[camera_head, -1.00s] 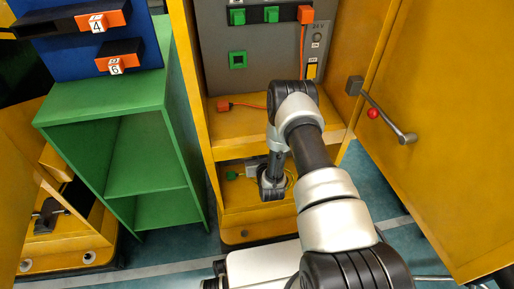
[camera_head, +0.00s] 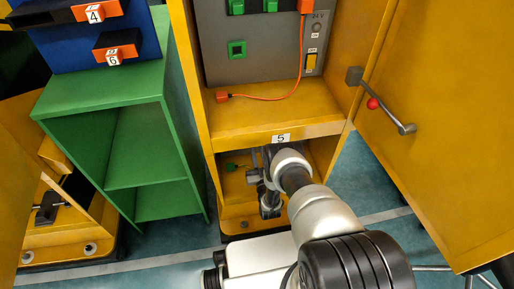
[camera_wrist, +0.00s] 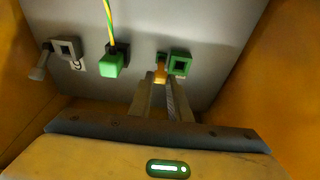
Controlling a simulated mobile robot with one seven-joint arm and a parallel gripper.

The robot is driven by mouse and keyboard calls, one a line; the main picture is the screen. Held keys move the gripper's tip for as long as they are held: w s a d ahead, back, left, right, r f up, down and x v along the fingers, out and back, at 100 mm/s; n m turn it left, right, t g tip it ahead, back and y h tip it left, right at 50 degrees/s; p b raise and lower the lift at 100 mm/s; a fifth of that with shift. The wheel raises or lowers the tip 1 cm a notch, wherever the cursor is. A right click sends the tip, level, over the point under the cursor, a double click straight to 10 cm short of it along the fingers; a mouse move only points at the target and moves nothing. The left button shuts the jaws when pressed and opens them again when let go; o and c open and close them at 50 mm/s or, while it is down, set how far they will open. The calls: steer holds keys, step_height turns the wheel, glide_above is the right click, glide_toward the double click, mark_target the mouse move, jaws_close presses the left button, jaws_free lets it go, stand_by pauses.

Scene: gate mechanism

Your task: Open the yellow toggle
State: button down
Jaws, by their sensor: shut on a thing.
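A small yellow toggle (camera_wrist: 159,72) stands on a grey panel in the wrist view, just left of a green square socket (camera_wrist: 180,63). My gripper (camera_wrist: 161,84) has its two fingertips close together on either side of the toggle and is shut on it. The fingers hide the toggle's lower part. In the head view my arm reaches into the lower yellow compartment below the label 5, and the toggle and fingertips cannot be made out there.
In the wrist view a green plug (camera_wrist: 112,65) with a yellow-green cable and a grey lever (camera_wrist: 40,72) are to the left. Yellow walls flank both sides. The head view shows a yellow door (camera_head: 440,110) at the right and a green shelf (camera_head: 110,95) at the left.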

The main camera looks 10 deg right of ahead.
stand_by(0.3)
steer(key=c, duration=1.6)
jaws_free()
steer(key=shift+c, duration=0.2)
